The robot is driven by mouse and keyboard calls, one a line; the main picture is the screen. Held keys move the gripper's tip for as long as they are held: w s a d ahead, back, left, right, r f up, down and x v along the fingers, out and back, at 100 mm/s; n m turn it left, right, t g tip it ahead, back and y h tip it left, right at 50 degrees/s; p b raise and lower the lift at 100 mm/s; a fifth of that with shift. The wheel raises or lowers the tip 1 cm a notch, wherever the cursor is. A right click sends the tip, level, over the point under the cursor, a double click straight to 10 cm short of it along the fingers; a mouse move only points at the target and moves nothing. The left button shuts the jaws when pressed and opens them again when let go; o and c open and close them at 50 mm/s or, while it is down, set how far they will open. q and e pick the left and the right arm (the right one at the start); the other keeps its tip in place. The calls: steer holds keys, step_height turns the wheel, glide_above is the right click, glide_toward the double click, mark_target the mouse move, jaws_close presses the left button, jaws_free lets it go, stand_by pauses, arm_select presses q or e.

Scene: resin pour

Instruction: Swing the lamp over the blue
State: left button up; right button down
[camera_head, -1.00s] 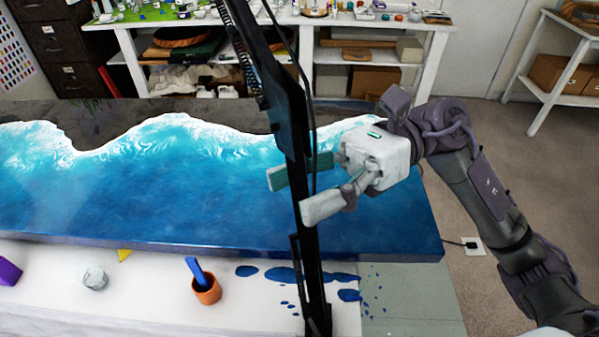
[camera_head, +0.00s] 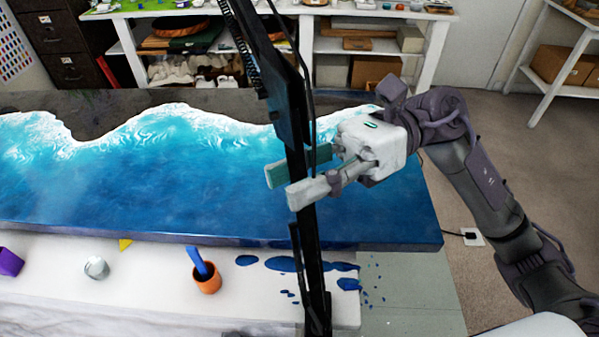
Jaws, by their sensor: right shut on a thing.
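The lamp (camera_head: 287,100) has a tall black arm that rises steeply through the middle of the view, leaning left at the top. Its head is out of the picture. My right gripper (camera_head: 284,186) is shut on the lamp's arm about midway up, with one finger in front of it and the green-padded one behind. The blue resin (camera_head: 150,195) fills the near part of a long slab, with white wave lines along its far side. The lamp's arm crosses in front of the right part of the slab. My left gripper is out of view.
On the white surface in front stand an orange cup (camera_head: 207,282) with a blue stick, a clear cup (camera_head: 96,267) and a purple item (camera_head: 10,262). Blue spills (camera_head: 284,264) lie near the lamp's lower part. White shelves (camera_head: 432,50) stand behind.

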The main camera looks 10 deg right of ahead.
steer(key=n+g+h+b, duration=0.1)
steer(key=g, duration=0.1)
steer(key=a+n+g+h+b, duration=0.1)
steer(key=b, duration=0.1)
steer(key=s+a+n+g+h+b, duration=0.1)
steer(key=n+g, duration=0.1)
steer(key=shift+a+f+g, duration=0.1)
steer(key=shift+f+g, duration=0.1)
steer(key=shift+g, duration=0.1)
steer(key=shift+s+a+r+n+g+h+b, duration=0.1)
steer(key=shift+a+r+n+g+h+b, duration=0.05)
steer(key=shift+n+g+h+b, duration=0.2)
steer(key=c, duration=0.7)
jaws_free()
steer(key=v, duration=1.2)
